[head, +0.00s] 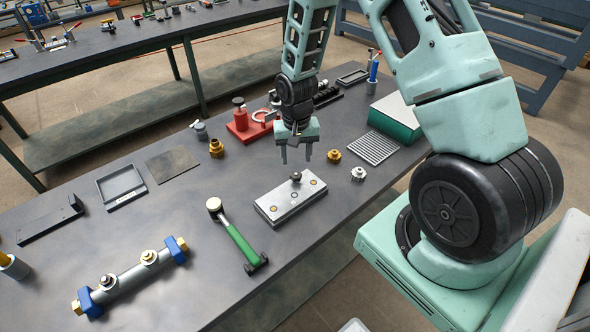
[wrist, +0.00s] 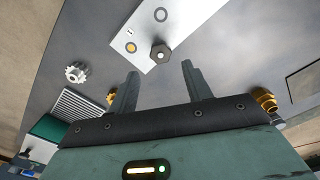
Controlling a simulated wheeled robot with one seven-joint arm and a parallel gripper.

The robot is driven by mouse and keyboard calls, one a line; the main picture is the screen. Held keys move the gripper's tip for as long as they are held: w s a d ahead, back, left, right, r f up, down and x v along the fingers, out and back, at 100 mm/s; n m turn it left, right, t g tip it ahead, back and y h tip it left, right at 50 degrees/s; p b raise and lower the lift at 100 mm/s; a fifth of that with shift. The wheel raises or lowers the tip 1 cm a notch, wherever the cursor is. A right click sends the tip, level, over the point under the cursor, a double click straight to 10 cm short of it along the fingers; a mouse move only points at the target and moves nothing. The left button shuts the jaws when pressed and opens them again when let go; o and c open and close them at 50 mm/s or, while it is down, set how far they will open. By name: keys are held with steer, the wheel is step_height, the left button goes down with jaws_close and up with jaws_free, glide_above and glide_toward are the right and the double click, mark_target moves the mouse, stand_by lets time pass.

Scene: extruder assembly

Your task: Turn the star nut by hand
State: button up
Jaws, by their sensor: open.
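A silver toothed, star-shaped nut (head: 357,173) lies on the dark table near its edge, right of the grey block. It also shows in the wrist view (wrist: 76,72), left of the fingers. A pale grey block (head: 274,208) carries a dark knob or nut (head: 295,177) at its far side, between brass-coloured spots. In the wrist view this dark hex-like piece (wrist: 160,54) shows between the fingertips. My gripper (head: 296,158) is open and empty, pointing down above the table behind the block. Its two fingers show apart in the wrist view (wrist: 160,70). Nothing touches them.
A brass toothed piece (head: 334,155) lies right of my gripper, by a ribbed plate (head: 373,148) and a green-sided box (head: 394,120). A red fixture (head: 240,131) and brass fitting (head: 216,149) stand left. A green-handled tool (head: 243,246) and blue-ended tube (head: 128,279) lie in front.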

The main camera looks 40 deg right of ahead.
mark_target(296, 175)
step_height(296, 175, down, 6)
steer(key=b, duration=0.4)
steer(key=shift+f, duration=0.25)
steer(key=shift+r, duration=0.15)
steer(key=c, duration=0.8)
